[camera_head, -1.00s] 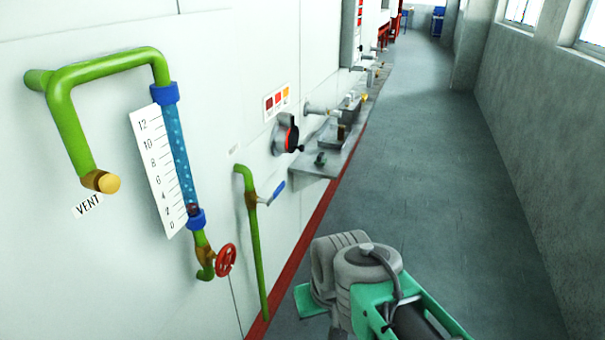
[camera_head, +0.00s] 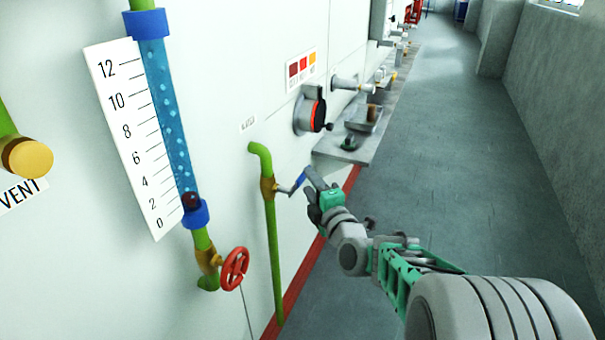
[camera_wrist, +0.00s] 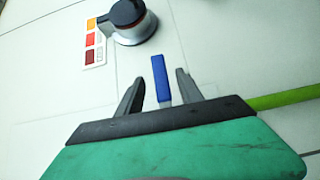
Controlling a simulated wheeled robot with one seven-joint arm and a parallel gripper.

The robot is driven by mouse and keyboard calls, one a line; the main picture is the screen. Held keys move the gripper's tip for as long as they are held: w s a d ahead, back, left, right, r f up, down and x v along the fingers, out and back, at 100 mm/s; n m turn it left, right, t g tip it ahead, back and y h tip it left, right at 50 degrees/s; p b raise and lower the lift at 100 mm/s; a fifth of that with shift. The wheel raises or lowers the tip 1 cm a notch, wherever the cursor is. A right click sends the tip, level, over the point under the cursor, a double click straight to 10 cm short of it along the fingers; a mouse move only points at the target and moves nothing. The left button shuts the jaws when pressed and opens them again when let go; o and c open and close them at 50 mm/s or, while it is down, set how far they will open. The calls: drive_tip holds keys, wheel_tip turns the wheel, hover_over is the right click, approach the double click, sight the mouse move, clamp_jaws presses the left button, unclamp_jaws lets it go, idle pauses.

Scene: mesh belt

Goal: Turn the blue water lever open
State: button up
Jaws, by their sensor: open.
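The blue water lever (camera_head: 299,182) sticks out from a brass valve (camera_head: 268,188) on a green vertical pipe (camera_head: 271,250) along the white wall. It slants up and to the right in the head view. My gripper (camera_head: 309,181) is at the lever, its fingers partly hidden in that view. In the wrist view the lever's blue handle (camera_wrist: 160,78) stands between the two dark fingers of my open gripper (camera_wrist: 160,85), with a gap on both sides. The valve body is hidden behind my gripper there.
A red handwheel (camera_head: 235,268) and a flow gauge tube (camera_head: 170,120) are left of the pipe. A round black and red dial (camera_head: 315,112) is above the lever, also in the wrist view (camera_wrist: 128,20). A grey shelf (camera_head: 345,150) stands beyond. Floor at right is clear.

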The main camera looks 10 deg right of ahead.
sight(305, 179)
drive_tip(key=w, duration=0.4)
drive_tip(key=shift+w+a+p, duration=0.25)
drive_tip(key=shift+w+p, duration=0.1)
drive_tip(key=shift+c, duration=0.3)
clamp_jaws()
idle(0.7)
